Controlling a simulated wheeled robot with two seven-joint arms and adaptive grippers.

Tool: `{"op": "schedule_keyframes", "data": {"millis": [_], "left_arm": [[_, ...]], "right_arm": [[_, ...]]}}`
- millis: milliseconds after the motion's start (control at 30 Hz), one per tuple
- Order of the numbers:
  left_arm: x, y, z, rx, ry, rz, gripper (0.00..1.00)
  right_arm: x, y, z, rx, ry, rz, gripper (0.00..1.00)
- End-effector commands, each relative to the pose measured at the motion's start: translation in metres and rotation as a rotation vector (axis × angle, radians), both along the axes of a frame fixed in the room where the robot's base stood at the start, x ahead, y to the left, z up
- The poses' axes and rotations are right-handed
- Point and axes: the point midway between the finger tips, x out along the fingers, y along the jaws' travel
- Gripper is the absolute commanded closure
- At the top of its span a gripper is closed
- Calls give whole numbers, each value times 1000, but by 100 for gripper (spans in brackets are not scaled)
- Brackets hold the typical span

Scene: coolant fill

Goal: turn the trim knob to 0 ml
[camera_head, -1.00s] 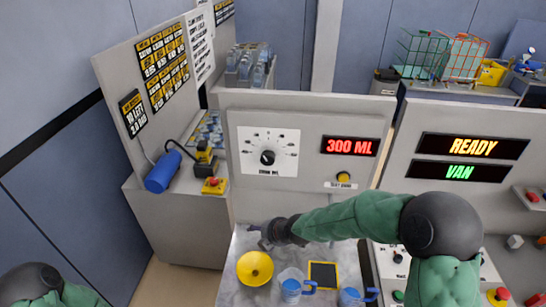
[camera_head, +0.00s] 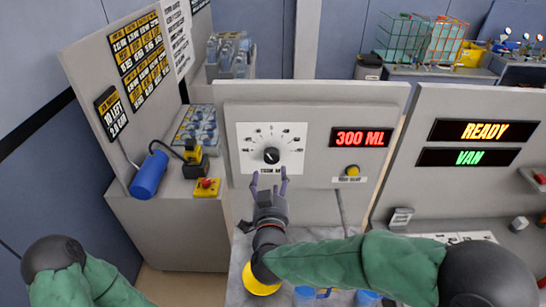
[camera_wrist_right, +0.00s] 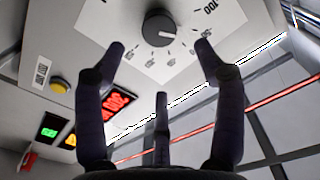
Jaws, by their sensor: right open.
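The trim knob (camera_head: 271,155) is a small black dial at the middle of a white scale plate (camera_head: 292,134) on the upright grey panel. A red display (camera_head: 360,138) to its right reads 300 ML. My right gripper (camera_head: 269,180) is open and empty just below the knob, its fingers pointing up. In the right wrist view the knob (camera_wrist_right: 159,27) sits beyond the fingertips, between the two outer fingers and apart from them. The right gripper (camera_wrist_right: 155,50) covers part of the scale plate there. My left arm shows at the lower left, but its gripper is out of view.
A yellow button (camera_head: 352,170) is below the display. A yellow funnel (camera_head: 258,280) and blue-handled jugs (camera_head: 305,294) stand on the counter, partly behind my right arm. A blue cylinder (camera_head: 149,174) and a red stop button (camera_head: 206,183) are to the left.

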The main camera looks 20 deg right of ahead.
Motion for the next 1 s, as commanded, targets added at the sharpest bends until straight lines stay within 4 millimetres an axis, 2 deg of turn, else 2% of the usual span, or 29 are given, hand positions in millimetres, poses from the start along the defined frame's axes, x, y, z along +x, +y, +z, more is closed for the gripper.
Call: {"op": "schedule_keyframes", "data": {"millis": [300,500,700,967,1000], "left_arm": [[0,0,-1,0,0,0,100],[0,0,-1,0,0,0,100],[0,0,-1,0,0,0,100],[0,0,-1,0,0,0,100],[0,0,-1,0,0,0,100]], "right_arm": [[54,-16,0,-2,2,-1,30],[80,-23,-1,-2,3,1,30],[92,-26,-1,-2,2,2,30],[93,-27,0,-3,1,2,30],[93,-27,0,-3,1,2,33]]}}
